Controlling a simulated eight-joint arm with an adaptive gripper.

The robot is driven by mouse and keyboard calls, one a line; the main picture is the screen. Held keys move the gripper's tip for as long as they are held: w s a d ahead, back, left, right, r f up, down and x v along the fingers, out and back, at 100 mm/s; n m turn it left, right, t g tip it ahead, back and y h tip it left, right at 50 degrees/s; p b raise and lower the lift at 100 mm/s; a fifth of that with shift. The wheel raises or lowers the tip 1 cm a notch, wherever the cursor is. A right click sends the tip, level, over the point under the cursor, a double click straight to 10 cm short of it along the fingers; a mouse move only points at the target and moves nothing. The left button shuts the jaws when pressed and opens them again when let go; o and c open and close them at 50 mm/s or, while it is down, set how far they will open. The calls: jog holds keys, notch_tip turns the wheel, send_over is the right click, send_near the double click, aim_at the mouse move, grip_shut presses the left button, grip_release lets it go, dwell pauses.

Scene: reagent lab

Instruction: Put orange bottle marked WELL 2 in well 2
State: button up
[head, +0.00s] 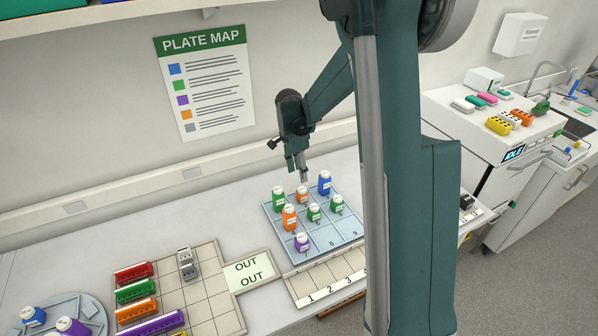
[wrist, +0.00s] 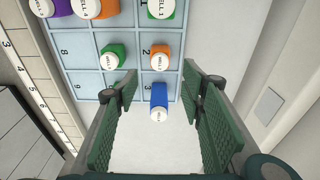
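My gripper (head: 299,168) is open and empty above the back of the blue numbered rack (head: 327,237). In the wrist view its two green fingers (wrist: 162,112) stand wide apart, with a gap on both sides of a blue bottle (wrist: 158,95) in well 3. One orange bottle (wrist: 161,52) stands in well 2, just beyond the fingertips; it also shows in the head view (head: 302,196). Another orange bottle (head: 290,218) stands in well 4.
Green bottles stand in well 1 (head: 279,199), well 5 (head: 314,213) and well 6 (head: 337,205). A purple bottle (head: 302,243) is in well 7. Wells 8 and 9 are empty. A numbered strip (head: 322,285) lies in front; an OUT plate (head: 248,271) is at left.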

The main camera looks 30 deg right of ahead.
jog(key=s+a+r+n+t, duration=0.2)
jog(key=s+a+r+n, duration=0.25)
jog(key=s+r, duration=0.3)
jog(key=s+a+r+n+t, duration=0.1)
jog(key=s+a+r+n, duration=0.35)
jog(key=s+r, duration=0.35)
jog(key=s+a+r+n+t, duration=0.1)
jog(key=s+a+n, duration=0.1)
jog(key=s, duration=0.4)
jog(key=s+a+r+n+t+y, duration=0.1)
jog(key=s+a+n, duration=0.2)
jog(key=s, duration=0.3)
jog(key=s+a+r+n+t, duration=0.1)
jog(key=s+a+n+t, duration=0.1)
jog(key=s, duration=0.5)
jog(key=shift+a+r+n, duration=0.2)
jog(key=shift+a+n, duration=0.55)
jog(key=shift+n, duration=0.25)
jog(key=shift+s, duration=0.1)
